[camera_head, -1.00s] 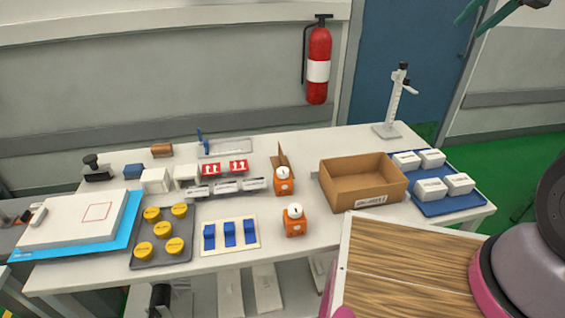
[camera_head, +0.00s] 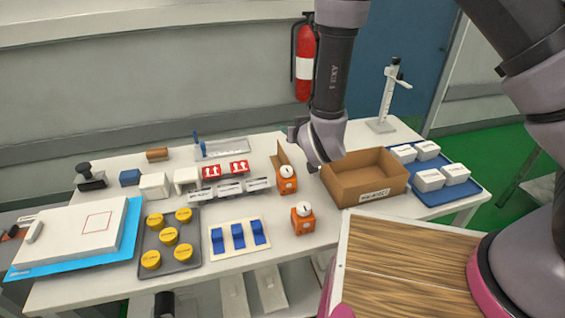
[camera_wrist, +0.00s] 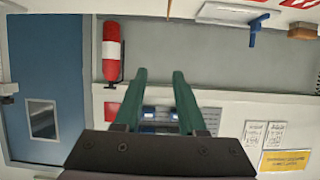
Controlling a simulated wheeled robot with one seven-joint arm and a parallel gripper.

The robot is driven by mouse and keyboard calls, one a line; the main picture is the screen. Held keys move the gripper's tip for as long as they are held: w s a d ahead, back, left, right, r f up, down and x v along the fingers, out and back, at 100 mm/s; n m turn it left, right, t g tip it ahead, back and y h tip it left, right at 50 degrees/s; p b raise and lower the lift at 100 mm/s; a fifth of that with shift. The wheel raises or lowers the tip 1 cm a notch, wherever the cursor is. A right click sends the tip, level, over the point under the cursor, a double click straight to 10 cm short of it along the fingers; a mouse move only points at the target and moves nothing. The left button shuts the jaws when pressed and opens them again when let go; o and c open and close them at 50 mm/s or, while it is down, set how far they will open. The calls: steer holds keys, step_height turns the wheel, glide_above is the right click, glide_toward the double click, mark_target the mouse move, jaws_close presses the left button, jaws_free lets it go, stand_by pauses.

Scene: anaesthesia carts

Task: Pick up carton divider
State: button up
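The carton divider appears to be the thin brown cardboard piece (camera_head: 281,156) standing on the white table, just behind an orange dispenser-like block and left of the open carton (camera_head: 364,184). My gripper (camera_wrist: 159,76) shows two green fingers in the wrist view, spread apart with nothing between them. In the head view my wrist hangs over the table between the divider and the carton, and the fingers are hidden or too small to make out. I cannot identify the divider there.
Two orange blocks (camera_head: 303,220) stand close to the divider. Red-marked boxes (camera_head: 212,171) and labelled clear holders lie left of it. A blue tray (camera_head: 450,195) with white boxes is right of the carton. The fire extinguisher (camera_head: 304,62) hangs on the wall behind my arm.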

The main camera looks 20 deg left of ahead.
glide_toward(282, 150)
steer(key=shift+w+a+f+n, duration=0.15)
steer(key=shift+w+a+f, duration=0.15)
steer(key=shift+w, duration=0.2)
steer(key=shift+w+a+f+n, duration=0.2)
steer(key=shift+w+f, duration=0.15)
steer(key=shift+w, duration=0.2)
steer(key=shift+x, duration=3.8)
jaws_close()
